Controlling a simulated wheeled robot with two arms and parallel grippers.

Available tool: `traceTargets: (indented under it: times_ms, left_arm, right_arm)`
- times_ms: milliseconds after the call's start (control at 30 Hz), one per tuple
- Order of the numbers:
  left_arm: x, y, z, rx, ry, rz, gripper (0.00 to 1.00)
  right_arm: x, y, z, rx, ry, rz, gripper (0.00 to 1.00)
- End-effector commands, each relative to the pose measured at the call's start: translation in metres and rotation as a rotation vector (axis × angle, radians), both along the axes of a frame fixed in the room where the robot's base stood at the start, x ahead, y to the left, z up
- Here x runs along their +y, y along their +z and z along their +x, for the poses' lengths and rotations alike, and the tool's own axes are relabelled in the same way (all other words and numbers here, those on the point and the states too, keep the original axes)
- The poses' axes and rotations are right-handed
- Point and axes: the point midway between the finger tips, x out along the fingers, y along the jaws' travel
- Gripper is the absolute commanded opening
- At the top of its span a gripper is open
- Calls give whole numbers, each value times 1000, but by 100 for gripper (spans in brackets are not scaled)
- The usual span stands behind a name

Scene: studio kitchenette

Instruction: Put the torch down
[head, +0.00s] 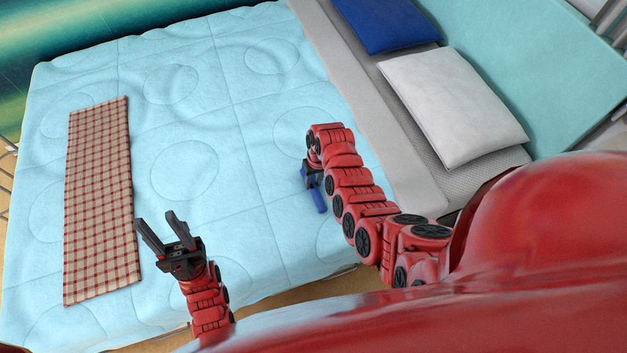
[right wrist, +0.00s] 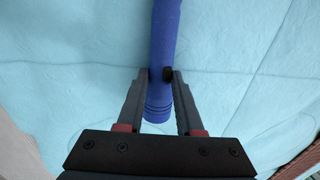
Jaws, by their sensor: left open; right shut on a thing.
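The blue torch (right wrist: 163,45) is between the two fingers of my right gripper (right wrist: 160,78) in the right wrist view, and the fingers are shut on it. Its ridged end points toward the gripper's base, and its other end runs out of the top of the picture. In the head view the torch (head: 319,200) shows partly, below my right gripper (head: 312,180), over the light blue quilt (head: 260,130). I cannot tell whether it touches the quilt. My left gripper (head: 158,235) is open and empty, above the near part of the bed.
A red checked cloth (head: 100,200) lies along the left of the bed. A white pillow (head: 452,105) and a blue pillow (head: 385,22) lie at the upper right. The quilt's middle is clear around the torch.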

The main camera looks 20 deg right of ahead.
Motion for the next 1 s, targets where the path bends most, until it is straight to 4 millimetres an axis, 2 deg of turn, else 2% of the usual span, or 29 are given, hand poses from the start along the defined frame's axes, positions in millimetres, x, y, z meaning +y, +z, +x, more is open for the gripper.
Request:
traceTargets:
  times_ms: [100,133,300,700,867,1000]
  left_arm:
    - [0,-3,0,0,0,0,45]
    - [0,-2,0,0,0,0,45]
    - [0,-2,0,0,0,0,45]
    - [0,-1,0,0,0,0,45]
    - [0,-3,0,0,0,0,45]
    - [0,-7,0,0,0,0,45]
  right_arm:
    - [0,-3,0,0,0,0,0]
    - [0,-2,0,0,0,0,39]
    - [0,-2,0,0,0,0,66]
    - [0,3,1,-1,0,-1,66]
    - [-2,17,1,-2,1,-1,66]
    - [-4,39,1,-5,-1,-1,66]
